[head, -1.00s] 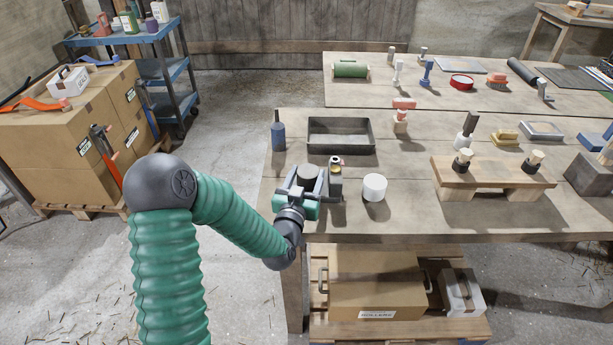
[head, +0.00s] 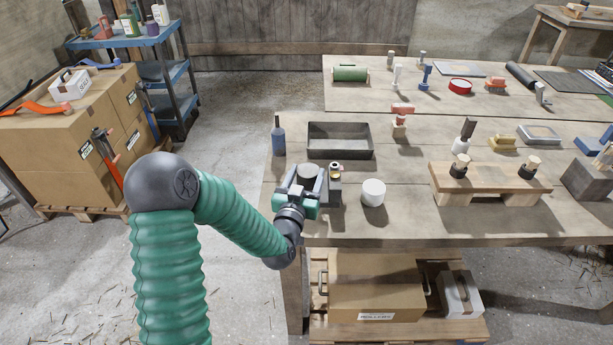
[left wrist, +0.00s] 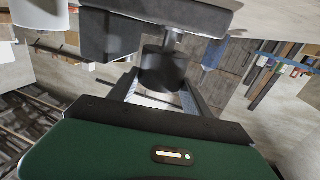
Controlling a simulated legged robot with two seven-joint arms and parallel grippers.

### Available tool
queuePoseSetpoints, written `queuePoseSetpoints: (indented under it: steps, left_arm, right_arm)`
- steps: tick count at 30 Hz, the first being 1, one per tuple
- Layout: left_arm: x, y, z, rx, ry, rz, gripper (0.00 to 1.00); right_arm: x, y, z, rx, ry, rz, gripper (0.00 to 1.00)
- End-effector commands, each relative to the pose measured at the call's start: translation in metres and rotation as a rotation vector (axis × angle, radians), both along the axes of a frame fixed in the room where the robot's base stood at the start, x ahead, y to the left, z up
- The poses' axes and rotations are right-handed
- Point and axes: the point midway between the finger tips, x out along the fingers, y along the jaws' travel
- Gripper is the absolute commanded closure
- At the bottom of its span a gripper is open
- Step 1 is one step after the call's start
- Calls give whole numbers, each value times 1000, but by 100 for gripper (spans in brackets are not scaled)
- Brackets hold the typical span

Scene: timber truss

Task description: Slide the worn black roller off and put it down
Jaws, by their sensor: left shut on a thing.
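The worn black roller (head: 306,174) is at the near left of the front table, between the fingers of my left gripper (head: 300,186). In the left wrist view the roller (left wrist: 163,68) is a dark upright cylinder, and my left gripper (left wrist: 160,92) is shut on it. A short metal pin (left wrist: 174,38) shows between the roller and a grey base (left wrist: 205,14). How far the roller still surrounds the pin is hidden. A dark block (head: 335,188) stands just right of the gripper. My right gripper is not in view.
A dark tray (head: 340,153) lies behind the gripper, with a blue bottle (head: 278,135) to its left. A white cylinder (head: 373,192) stands to the right. A wooden stand (head: 490,178) is farther right. Bare tabletop lies between the cylinder and stand.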

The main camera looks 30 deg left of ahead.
Motion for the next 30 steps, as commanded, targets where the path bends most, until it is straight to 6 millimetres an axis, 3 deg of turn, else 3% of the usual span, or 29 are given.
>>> queuePoseSetpoints:
  steps: [15, 30]
  left_arm:
    - [0, 0, 35, 2, -3, 0, 100]
    - [0, 0, 35, 2, -3, 0, 100]
  right_arm:
    - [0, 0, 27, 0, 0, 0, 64]
    - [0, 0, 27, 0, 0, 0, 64]
